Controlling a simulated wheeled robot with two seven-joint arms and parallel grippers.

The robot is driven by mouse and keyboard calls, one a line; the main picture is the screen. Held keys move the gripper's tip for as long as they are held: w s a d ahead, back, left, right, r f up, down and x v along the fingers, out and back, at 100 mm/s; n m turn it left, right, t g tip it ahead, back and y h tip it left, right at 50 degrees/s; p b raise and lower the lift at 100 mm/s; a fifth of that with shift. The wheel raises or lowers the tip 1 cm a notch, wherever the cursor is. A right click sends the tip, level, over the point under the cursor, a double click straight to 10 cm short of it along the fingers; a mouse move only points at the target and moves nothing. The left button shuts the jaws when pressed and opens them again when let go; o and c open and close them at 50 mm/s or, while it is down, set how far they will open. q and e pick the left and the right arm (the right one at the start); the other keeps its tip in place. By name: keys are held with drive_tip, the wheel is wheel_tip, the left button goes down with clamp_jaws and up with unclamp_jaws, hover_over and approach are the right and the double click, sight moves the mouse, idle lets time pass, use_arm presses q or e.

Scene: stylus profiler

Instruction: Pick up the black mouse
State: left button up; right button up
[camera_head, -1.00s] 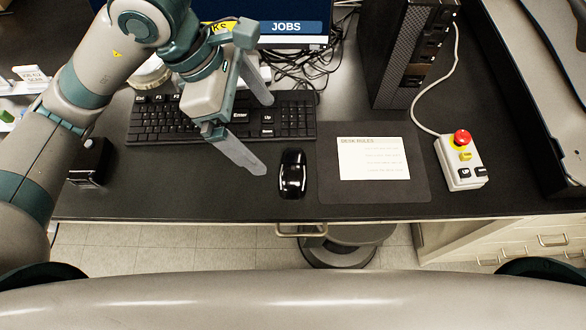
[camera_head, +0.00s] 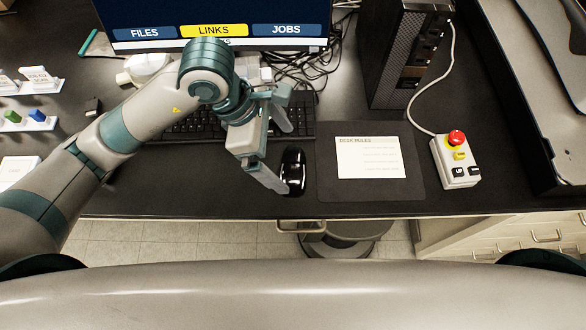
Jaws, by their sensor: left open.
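The black mouse (camera_head: 294,173) lies on the dark desk, just right of and in front of the keyboard. My left gripper (camera_head: 287,160) is open over the mouse's left side. One finger reaches down along the mouse's near left edge, and the other finger is farther back, near the keyboard's right end. I cannot tell whether a finger touches the mouse. My right gripper does not show.
The keyboard (camera_head: 303,108) is partly hidden behind my left arm. A mouse pad with a DESK RULES sheet (camera_head: 368,157) lies to the right. Beyond it are a control box with a red button (camera_head: 456,139) and a black computer tower (camera_head: 398,60). The desk's front edge is close.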

sight(291, 166)
use_arm(q)
drive_tip(key=shift+p+x, duration=0.9)
drive_tip(key=shift+s+d+f+p, duration=0.15)
drive_tip(key=shift+f+p, duration=0.1)
drive_tip(key=shift+f, duration=0.25)
drive_tip(key=shift+s+d+f+p, duration=0.15)
drive_tip(key=shift+f+p, duration=0.1)
drive_tip(key=shift+f, duration=0.2)
drive_tip(key=shift+w+d+f, duration=0.1)
drive_tip(key=shift+d+f, duration=0.1)
drive_tip(key=shift+f, duration=0.45)
drive_tip(key=shift+c, duration=0.6)
drive_tip(key=c, duration=0.8)
